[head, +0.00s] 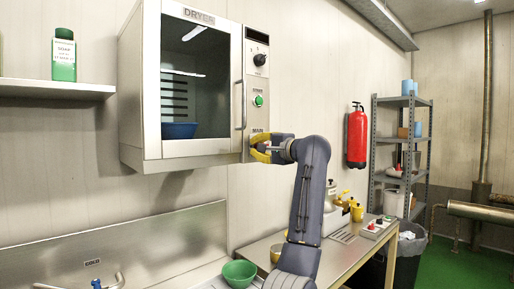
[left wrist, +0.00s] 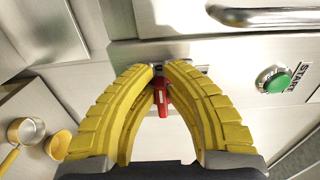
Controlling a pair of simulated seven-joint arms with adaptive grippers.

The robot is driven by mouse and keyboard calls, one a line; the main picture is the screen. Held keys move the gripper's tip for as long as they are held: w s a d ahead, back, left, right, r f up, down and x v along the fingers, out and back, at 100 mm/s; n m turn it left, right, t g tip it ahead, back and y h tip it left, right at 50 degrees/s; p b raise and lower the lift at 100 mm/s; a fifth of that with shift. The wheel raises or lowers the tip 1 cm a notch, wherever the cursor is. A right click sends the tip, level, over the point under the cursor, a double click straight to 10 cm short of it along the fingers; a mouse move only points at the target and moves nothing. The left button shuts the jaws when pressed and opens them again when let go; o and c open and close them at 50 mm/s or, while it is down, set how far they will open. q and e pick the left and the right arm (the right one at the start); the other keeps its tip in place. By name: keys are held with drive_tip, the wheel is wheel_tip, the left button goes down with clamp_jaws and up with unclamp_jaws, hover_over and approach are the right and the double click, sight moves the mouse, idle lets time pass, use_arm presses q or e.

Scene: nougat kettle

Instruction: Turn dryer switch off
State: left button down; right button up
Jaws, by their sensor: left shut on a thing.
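The dryer (head: 200,85) is a steel box with a glass door, mounted on the wall. Its control strip has a black dial (head: 259,60), a green START button (head: 258,100) and a MAIN label (head: 260,131). In the left wrist view a red switch lever (left wrist: 162,100) sticks out of the panel and points down. My left gripper (head: 264,149) has its yellow fingers at the foot of the strip. In the left wrist view its fingertips (left wrist: 163,72) are shut on the red switch from both sides. The gripper hides the switch in the head view. My right gripper is out of view.
The door handle (head: 243,105) runs upright beside the control strip. A shelf with a soap bottle (head: 64,56) is at left. Below are a sink, a green bowl (head: 239,273) and a bench with yellow cups. A fire extinguisher (head: 357,137) hangs at right.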

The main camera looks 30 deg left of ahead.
use_arm(q)
drive_tip(key=c, duration=1.5)
unclamp_jaws()
drive_tip(key=shift+o, duration=0.2)
drive_tip(key=v, duration=1.2)
